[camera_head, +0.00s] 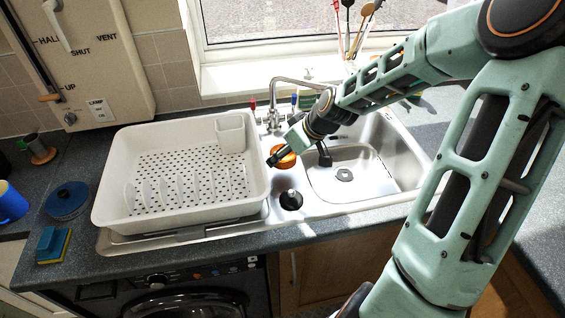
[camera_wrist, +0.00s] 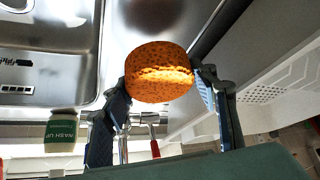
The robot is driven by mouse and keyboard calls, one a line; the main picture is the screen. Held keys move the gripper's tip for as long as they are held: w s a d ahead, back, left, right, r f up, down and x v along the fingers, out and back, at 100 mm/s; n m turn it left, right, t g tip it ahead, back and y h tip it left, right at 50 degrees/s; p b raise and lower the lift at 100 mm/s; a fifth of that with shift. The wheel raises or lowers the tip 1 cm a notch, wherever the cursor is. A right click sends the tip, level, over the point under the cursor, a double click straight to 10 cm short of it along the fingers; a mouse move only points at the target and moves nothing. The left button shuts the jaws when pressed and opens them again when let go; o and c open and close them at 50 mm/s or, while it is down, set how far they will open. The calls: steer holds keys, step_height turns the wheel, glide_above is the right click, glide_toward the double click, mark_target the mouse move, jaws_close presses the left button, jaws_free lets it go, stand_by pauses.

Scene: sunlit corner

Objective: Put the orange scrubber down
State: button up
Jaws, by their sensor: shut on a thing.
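The orange scrubber (camera_wrist: 158,72) is a rounded, spongy block. In the wrist view it sits between the two fingers of my gripper (camera_wrist: 160,90), which is shut on it. In the head view, the orange scrubber (camera_head: 282,156) shows beside my gripper (camera_head: 280,152), above the strip of sink between the dish rack and the main basin. Part of the scrubber is hidden by the gripper there. I cannot tell from these views whether its underside touches the sink.
A white dish rack (camera_head: 110,190) stands left of the metal sink basin (camera_head: 345,178). The tap (camera_head: 272,112) rises behind my gripper. A blue-and-yellow sponge (camera_head: 53,245) and blue round container (camera_head: 67,200) are at left.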

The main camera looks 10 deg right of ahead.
mark_target(283, 160)
steer(key=shift+w+a+f, duration=0.1)
steer(key=shift+w+f, duration=0.3)
steer(key=shift+f, duration=1.65)
steer(key=shift+f, duration=0.15)
steer(key=o, duration=1.3)
steer(key=shift+r, duration=0.25)
steer(key=shift+p+v, duration=1.1)
steer(key=shift+v, duration=4.85)
